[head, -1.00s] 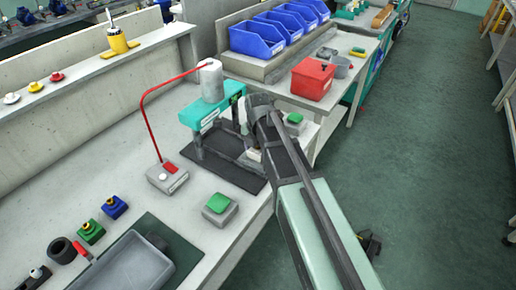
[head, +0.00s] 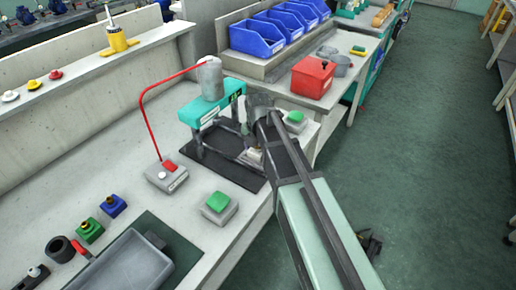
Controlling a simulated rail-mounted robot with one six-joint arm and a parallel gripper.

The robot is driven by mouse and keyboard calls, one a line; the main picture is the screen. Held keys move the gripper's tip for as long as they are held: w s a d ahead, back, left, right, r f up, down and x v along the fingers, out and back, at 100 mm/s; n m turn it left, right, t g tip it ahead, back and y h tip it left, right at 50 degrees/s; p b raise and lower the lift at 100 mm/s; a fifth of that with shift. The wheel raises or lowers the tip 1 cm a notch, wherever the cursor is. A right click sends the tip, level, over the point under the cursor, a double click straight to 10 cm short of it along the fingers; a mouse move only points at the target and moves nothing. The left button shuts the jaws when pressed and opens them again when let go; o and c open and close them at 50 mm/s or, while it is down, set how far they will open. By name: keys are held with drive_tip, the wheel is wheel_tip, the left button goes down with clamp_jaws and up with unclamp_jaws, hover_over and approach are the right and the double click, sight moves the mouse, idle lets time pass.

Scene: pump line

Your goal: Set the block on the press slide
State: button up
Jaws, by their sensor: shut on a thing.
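The press (head: 212,112) has a teal frame with a grey cylinder on top and stands on a dark base plate (head: 225,172). Its slide (head: 222,143) appears as dark rails under the frame, running toward my gripper. My gripper (head: 250,153) is at the right front of the press, low over the near end of the rails. It is shut on the block (head: 253,154), of which only a small pale part shows. My arm hides the rest, so I cannot tell whether the block touches the slide.
A grey box with a green button (head: 219,206) stands in front of the press, and another green button (head: 295,117) lies behind my arm. A control box with a red hose (head: 166,176) is at the left. A grey tray (head: 130,262) is nearer. A red box (head: 312,77) stands behind.

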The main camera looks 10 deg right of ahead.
drive_tip(key=o, duration=1.4)
wheel_tip(320, 180, up, 7)
drive_tip(key=p, duration=0.7)
